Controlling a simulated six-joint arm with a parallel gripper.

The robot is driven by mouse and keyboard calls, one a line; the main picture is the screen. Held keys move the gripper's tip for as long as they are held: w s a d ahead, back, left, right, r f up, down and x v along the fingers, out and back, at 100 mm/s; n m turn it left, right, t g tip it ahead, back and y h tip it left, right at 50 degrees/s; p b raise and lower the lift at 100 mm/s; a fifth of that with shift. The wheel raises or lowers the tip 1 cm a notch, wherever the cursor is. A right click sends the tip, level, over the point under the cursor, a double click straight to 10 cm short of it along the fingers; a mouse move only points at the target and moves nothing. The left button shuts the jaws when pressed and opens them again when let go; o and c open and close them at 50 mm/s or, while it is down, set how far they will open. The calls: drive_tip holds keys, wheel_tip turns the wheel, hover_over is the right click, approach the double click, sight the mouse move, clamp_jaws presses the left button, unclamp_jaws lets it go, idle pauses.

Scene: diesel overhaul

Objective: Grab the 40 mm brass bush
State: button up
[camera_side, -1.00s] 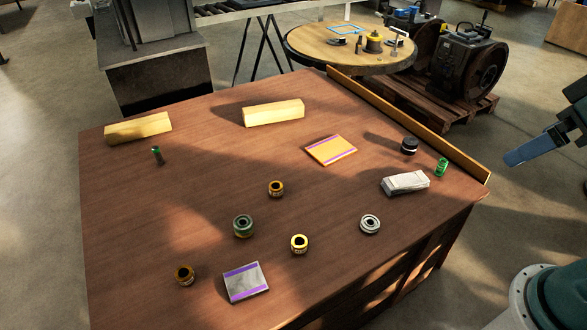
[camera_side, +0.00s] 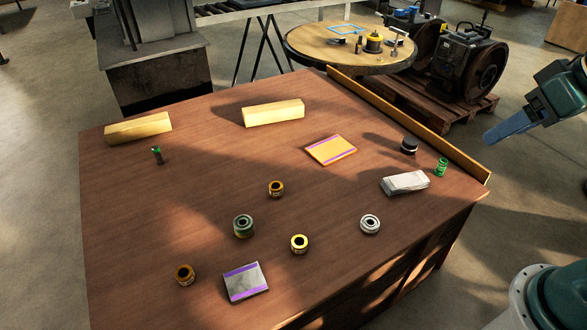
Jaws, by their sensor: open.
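Several ring-shaped bushes stand on the brown workbench (camera_side: 130,225). A bright yellow, brass-looking bush (camera_side: 299,243) is at the front middle. Two darker orange-brown bushes are the one at the centre (camera_side: 276,189) and the one at the front left (camera_side: 185,274). A larger grey-green bush (camera_side: 243,226) and a silver bush (camera_side: 370,224) stand nearby. I cannot read sizes, so I cannot tell which is 40 mm. My gripper (camera_side: 488,138), with blue fingers, is open and empty off the bench's right edge, far from all bushes.
An orange pad (camera_side: 331,149), a white block (camera_side: 405,183), a black-topped cylinder (camera_side: 409,146) and a green cylinder (camera_side: 441,167) lie towards the right. A wooden rail (camera_side: 410,122) edges that side. A grey pad (camera_side: 246,281) lies in front; yellow blocks (camera_side: 273,113) lie behind.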

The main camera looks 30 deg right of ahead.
drive_tip(key=w+a+f+m+y, duration=0.2)
drive_tip(key=w+a+f+m, duration=0.15)
drive_tip(key=w, duration=0.45)
drive_tip(key=w+a+f+m+y, duration=0.2)
drive_tip(key=w+f+m, duration=0.15)
drive_tip(key=w, duration=0.55)
drive_tip(key=w+a+f+m+y, duration=0.1)
drive_tip(key=w+a+f+m, duration=0.25)
drive_tip(key=w, duration=0.45)
drive_tip(key=w+a+f+m+t+y, duration=0.1)
drive_tip(key=w+f+m, duration=0.3)
drive_tip(key=f, duration=0.3)
drive_tip(key=w+a+f+m+t+y, duration=0.1)
drive_tip(key=w+f+m+t+y, duration=0.1)
drive_tip(key=w+f+m, duration=0.3)
drive_tip(key=m+t, duration=0.2)
drive_tip(key=m, duration=0.5)
approach(281, 186)
drive_tip(key=shift+s+d+r, duration=0.2)
drive_tip(key=shift+s+r, duration=0.15)
drive_tip(key=shift+r, duration=0.2)
drive_tip(key=shift+s+d+r, duration=0.25)
drive_tip(key=shift+s+r, duration=0.1)
drive_tip(key=shift+r, duration=0.2)
drive_tip(key=shift+d+f+m, duration=0.1)
drive_tip(key=shift+f+m, duration=0.5)
drive_tip(key=shift+m, duration=0.05)
drive_tip(key=shift+h, duration=0.3)
drive_tip(key=shift+x, duration=4.3)
drive_tip(key=shift+s, duration=0.1)
